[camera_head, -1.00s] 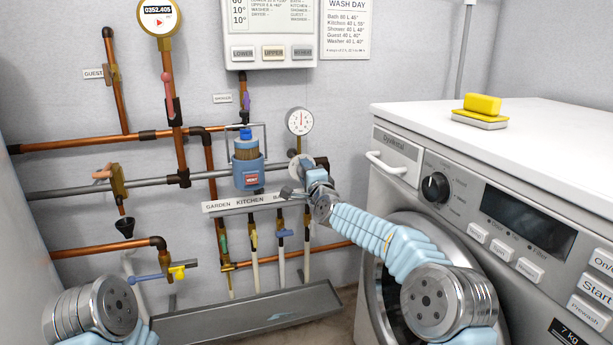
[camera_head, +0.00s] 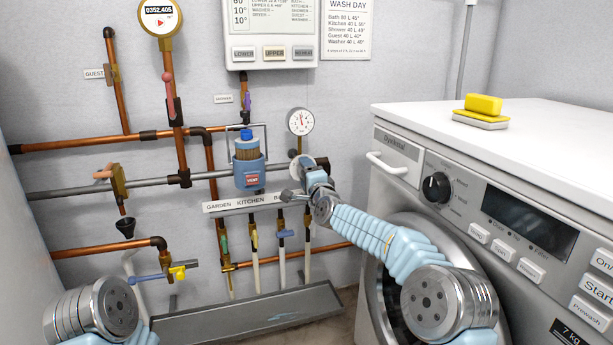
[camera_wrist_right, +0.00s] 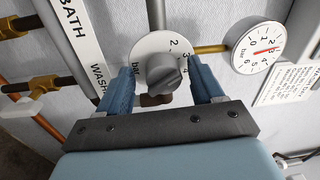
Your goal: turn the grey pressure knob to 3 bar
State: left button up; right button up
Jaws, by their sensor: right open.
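The grey pressure knob (camera_wrist_right: 164,74) sits on a round white dial plate (camera_wrist_right: 148,45) with printed figures 2, 3, 4 and "bar". Its ridge is turned slantwise; I cannot tell exactly which figure it marks. My right gripper (camera_wrist_right: 165,88) is open, with one blue finger on each side of the knob; contact is not clear. In the head view my right gripper (camera_head: 303,178) is at the pipe below the gauge and hides the knob. The white pressure gauge (camera_head: 300,121) also shows in the right wrist view (camera_wrist_right: 256,52), its red needle near 3. My left gripper is out of view.
The blue-capped filter (camera_head: 248,165) stands just left of my right gripper. Below are a label strip (camera_head: 232,204) and several small valves. The washing machine (camera_head: 400,160) stands close on the right, and a grey trough (camera_head: 250,312) lies below.

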jog(key=b+v, duration=0.2)
jog(key=v, duration=1.1)
jog(key=shift+s, duration=0.45)
jog(key=shift+f, duration=0.1)
